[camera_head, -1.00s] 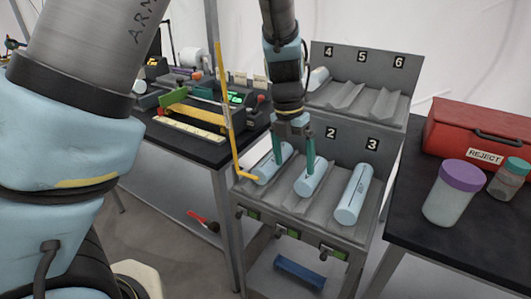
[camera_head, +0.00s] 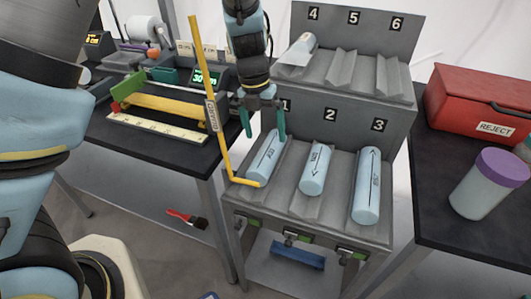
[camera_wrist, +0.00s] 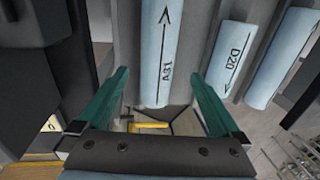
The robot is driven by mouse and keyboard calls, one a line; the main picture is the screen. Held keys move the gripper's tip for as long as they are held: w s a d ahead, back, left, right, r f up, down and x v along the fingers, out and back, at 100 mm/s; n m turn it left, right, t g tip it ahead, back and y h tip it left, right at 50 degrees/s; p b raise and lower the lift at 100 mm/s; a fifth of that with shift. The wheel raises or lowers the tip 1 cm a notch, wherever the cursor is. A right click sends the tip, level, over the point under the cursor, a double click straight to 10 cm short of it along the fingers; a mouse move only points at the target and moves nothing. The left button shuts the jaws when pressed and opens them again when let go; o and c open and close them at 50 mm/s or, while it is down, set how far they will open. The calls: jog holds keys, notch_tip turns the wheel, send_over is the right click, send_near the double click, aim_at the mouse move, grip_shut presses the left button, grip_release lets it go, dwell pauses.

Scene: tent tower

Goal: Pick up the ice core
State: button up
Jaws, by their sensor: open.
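Three pale blue ice cores lie in the lower rack's slots: one in slot 1 (camera_head: 264,160), one in slot 2 (camera_head: 315,170), one in slot 3 (camera_head: 367,188). In the wrist view, a core with an arrow and a hard-to-read label (camera_wrist: 155,50) runs between the fingers (camera_wrist: 158,78). The core marked D20 (camera_wrist: 234,58) lies to its right. Contact cannot be told.
A yellow bent rod (camera_head: 211,110) stands by the rack's left front corner, its foot crossing before slot 1. The left bench holds a yellow bar instrument (camera_head: 158,112). On the right bench are a red REJECT case (camera_head: 470,100) and a purple-lidded jar (camera_head: 488,185). Upper slots 5 and 6 are empty.

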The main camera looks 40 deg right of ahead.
aim_at(267, 147)
jog(key=shift+s+d+f+p, duration=0.15)
jog(key=shift+f+p, duration=0.15)
jog(key=shift+f, duration=1.45)
jog(key=shift+s+d+f+p, duration=0.15)
jog(key=shift+f+p, duration=0.15)
jog(key=shift+f, duration=1.4)
jog(key=shift+w, duration=0.1)
jog(key=shift+c, duration=0.2)
grip_shut()
